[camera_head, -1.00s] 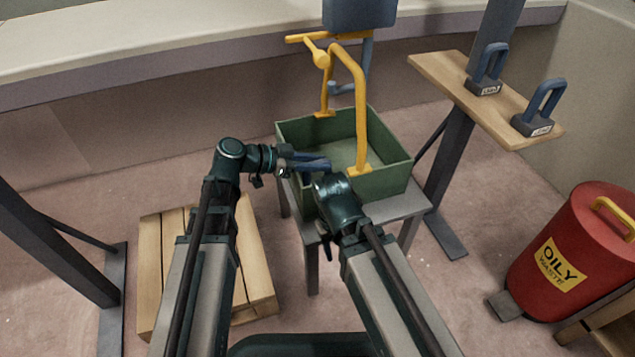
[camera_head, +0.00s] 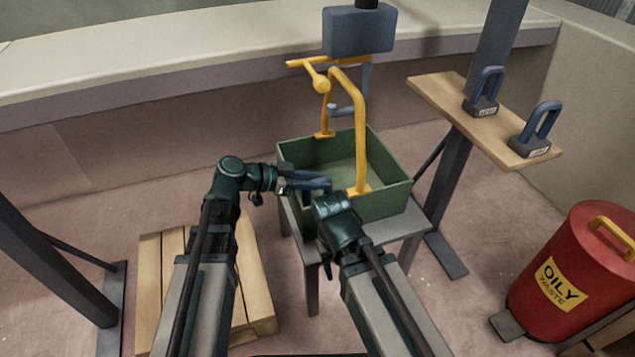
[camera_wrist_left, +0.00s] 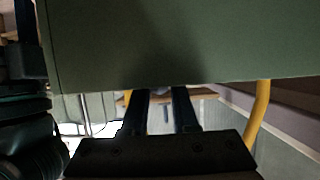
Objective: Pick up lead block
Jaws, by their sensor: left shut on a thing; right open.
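Two dark lead blocks with blue loop handles stand on the wooden shelf board at the right: the rear lead block (camera_head: 482,106) and the front lead block (camera_head: 529,148). My left gripper (camera_head: 312,181) is at the near left side of the green bin, well apart from both blocks. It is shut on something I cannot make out. In the left wrist view its two dark fingers (camera_wrist_left: 162,108) end at the edge of a large green surface. My right gripper (camera_head: 330,205) is open, in front of the bin's near side; its fingertips are mostly hidden by its own wrist.
The green bin (camera_head: 392,203) stands on a small grey table (camera_head: 409,224), with a yellow frame (camera_head: 361,130) rising from it. The wooden shelf (camera_head: 449,98) is on a dark post. A red waste can (camera_head: 585,265) stands at the right, a pallet (camera_head: 250,280) at the lower left.

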